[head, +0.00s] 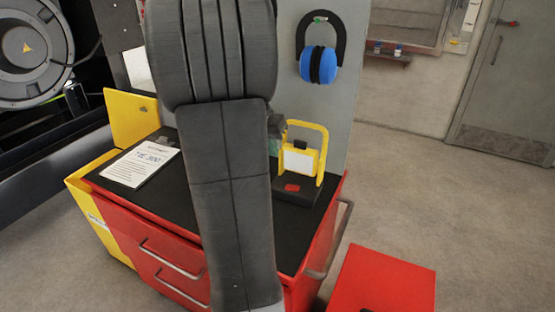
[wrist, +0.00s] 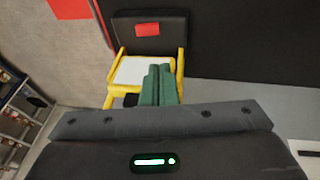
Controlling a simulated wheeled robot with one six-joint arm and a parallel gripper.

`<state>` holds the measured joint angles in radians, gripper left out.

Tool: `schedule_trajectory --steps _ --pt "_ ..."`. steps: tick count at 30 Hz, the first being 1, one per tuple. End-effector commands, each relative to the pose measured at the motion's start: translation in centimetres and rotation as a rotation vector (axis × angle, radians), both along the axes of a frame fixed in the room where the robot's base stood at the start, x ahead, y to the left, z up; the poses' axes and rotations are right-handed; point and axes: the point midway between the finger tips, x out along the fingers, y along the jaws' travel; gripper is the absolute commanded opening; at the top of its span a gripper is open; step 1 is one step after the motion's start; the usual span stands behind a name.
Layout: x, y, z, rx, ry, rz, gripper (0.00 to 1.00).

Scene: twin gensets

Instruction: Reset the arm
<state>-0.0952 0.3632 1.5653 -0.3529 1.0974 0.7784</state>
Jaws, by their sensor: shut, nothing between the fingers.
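My arm stands upright across the middle of the head view and hides much of the red tool cart's (head: 235,215) black top. In the wrist view my gripper (wrist: 159,72) shows two green fingers closed together with nothing between them. A work lamp (head: 303,160) with a yellow frame and a dark base stands on the cart's right part. In the wrist view the lamp (wrist: 131,70) lies just beyond the fingertips, which overlap part of it. I cannot tell whether they touch. In the head view only a small part of the gripper shows beside the arm.
Blue ear defenders (head: 319,64) hang on a grey panel (head: 288,95) behind the cart. A red box (head: 385,280) stands at the front right. The floor to the right is clear.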

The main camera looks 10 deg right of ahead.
Motion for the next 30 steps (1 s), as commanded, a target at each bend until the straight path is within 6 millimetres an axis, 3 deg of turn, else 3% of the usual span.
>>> schedule_trajectory --steps 6,17,30 --pt "-0.1 0.3 0.7 0.000 0.000 0.000 0.00" --pt "0.0 0.0 0.0 0.000 0.001 0.000 0.00" --pt "0.7 -2.9 -7.3 0.000 0.005 -0.003 0.00"
